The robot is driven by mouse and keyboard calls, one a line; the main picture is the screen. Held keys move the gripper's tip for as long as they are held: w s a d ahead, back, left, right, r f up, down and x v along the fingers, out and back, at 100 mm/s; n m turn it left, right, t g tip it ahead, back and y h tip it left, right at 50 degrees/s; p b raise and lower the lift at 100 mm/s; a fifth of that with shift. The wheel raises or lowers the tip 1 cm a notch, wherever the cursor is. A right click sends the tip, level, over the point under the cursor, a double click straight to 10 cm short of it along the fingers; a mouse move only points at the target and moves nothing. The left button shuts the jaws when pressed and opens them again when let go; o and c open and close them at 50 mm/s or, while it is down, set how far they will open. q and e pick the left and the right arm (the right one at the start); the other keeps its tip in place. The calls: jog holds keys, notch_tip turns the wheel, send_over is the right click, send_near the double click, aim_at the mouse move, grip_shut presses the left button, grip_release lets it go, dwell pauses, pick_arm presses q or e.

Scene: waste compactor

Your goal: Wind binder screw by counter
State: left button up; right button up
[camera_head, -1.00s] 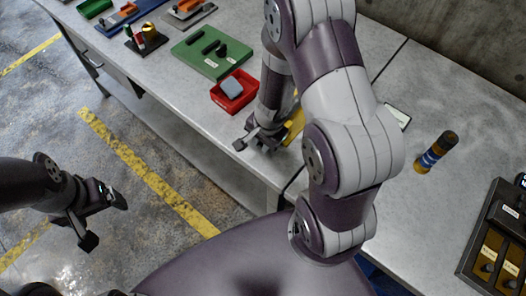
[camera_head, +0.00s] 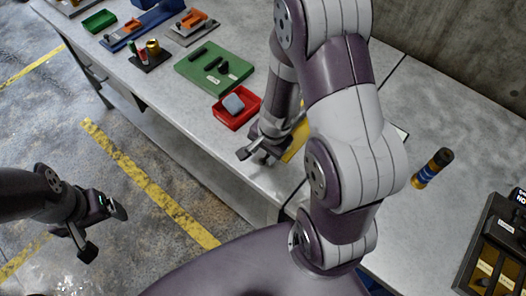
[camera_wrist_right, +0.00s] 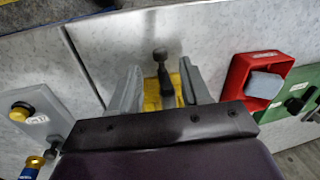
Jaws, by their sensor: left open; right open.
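A yellow piece (camera_head: 296,143) lies on the bench, mostly hidden behind my right arm in the head view. In the right wrist view, this yellow base (camera_wrist_right: 152,98) carries a dark upright part with a round knob (camera_wrist_right: 160,54), possibly the binder screw. My right gripper (camera_head: 258,153) is open just over the bench's front edge. In the right wrist view, its two grey fingers (camera_wrist_right: 159,72) stand on either side of the knobbed part, with gaps showing on both sides. My left gripper (camera_head: 103,226) is open and empty over the floor. I cannot make out a counter.
A red tray (camera_head: 226,119) with a grey block (camera_head: 233,104) is close to my right gripper, beside a green board (camera_head: 187,71). A grey plate with a yellow button (camera_wrist_right: 19,112) lies on the other side.

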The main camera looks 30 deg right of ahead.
pick_arm(q)
notch_tip(320, 180, up, 6)
jog(key=p, duration=0.4)
jog(key=shift+f, duration=0.25)
pick_arm(e)
notch_tip(320, 180, up, 8)
jog(key=s, duration=0.1)
jog(key=shift+s+d+f, duration=0.15)
jog(key=shift+s+d, duration=0.05)
jog(key=shift+d, duration=0.05)
